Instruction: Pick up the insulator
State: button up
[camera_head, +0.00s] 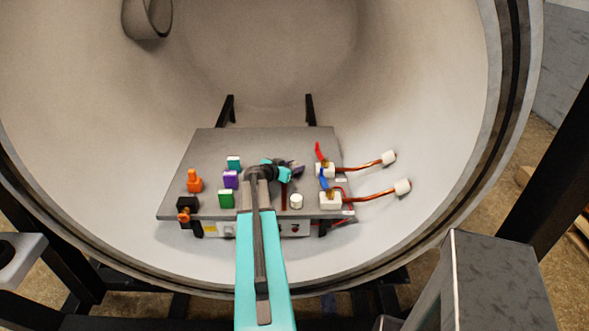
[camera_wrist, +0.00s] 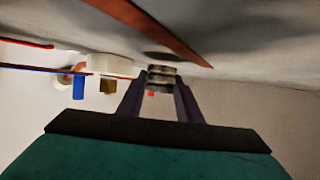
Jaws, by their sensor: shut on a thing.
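My gripper (camera_head: 298,168) is over the grey plate (camera_head: 215,150) inside the round chamber, near its right side. In the wrist view its two dark fingers (camera_wrist: 160,82) close on a small banded piece, dark and pale, which I take to be the insulator (camera_wrist: 162,74). It is at the fingertips, close to the plate surface, with a dark shadow beside it. I cannot tell whether it touches the plate. In the head view the held piece is too small and hidden by the fingers to make out.
White blocks (camera_head: 330,200) with copper rods, red and blue pieces stand just right of my gripper. A white cylinder (camera_head: 296,201) and a thin copper-brown bar (camera_head: 284,195) are close by. Purple (camera_head: 231,180), green (camera_head: 226,199) and orange (camera_head: 194,181) parts stand to the left.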

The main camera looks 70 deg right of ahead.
aim_at(294, 164)
jog(key=shift+r+b, duration=1.35)
jog(key=shift+r, duration=2.95)
jog(key=shift+w, duration=0.1)
